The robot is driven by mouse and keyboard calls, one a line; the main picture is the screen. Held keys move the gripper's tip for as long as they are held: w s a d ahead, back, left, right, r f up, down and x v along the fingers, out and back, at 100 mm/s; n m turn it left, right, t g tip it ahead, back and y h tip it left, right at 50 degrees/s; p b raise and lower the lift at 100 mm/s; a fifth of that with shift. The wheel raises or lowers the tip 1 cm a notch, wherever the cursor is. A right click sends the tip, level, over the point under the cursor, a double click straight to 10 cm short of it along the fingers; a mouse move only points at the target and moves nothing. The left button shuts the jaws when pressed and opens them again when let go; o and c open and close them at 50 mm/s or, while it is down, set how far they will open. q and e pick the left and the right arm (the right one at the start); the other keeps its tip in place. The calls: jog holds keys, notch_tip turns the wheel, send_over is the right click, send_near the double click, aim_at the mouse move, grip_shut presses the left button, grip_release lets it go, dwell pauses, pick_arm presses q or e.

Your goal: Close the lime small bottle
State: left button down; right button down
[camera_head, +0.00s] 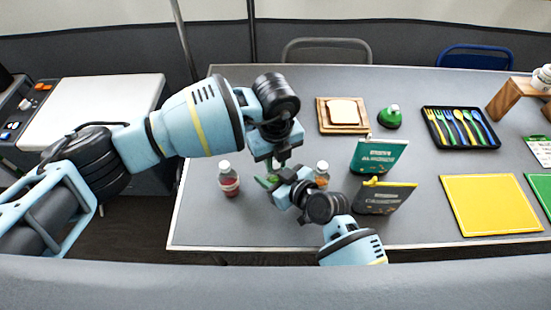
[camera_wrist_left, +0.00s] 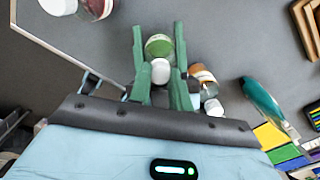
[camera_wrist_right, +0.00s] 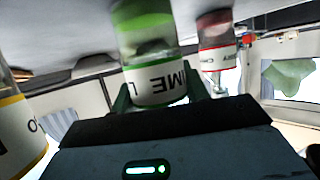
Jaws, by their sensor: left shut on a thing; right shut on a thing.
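The lime small bottle (camera_wrist_right: 157,88) is upright in my right gripper's fingers, its label showing upside down in the right wrist view. In the head view it is mostly hidden between my grippers, with a bit of green (camera_head: 268,181) showing. My right gripper (camera_head: 279,186) is shut on the bottle's body, from the front right. My left gripper (camera_head: 276,166) is above and behind it. In the left wrist view a white cap (camera_wrist_left: 160,71) lies between the left fingers, overlapping the green bottle (camera_wrist_left: 158,46); whether it is seated on the neck I cannot tell.
A red-labelled bottle (camera_head: 229,182) stands left of the grippers. An orange-labelled bottle (camera_head: 322,177) stands close on the right.

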pick_arm(q)
jog(key=m, duration=0.2)
jog(key=shift+m, duration=0.3)
jog(key=c, duration=1.3)
grip_release()
jog(key=shift+r, duration=2.25)
jog(key=shift+c, duration=0.2)
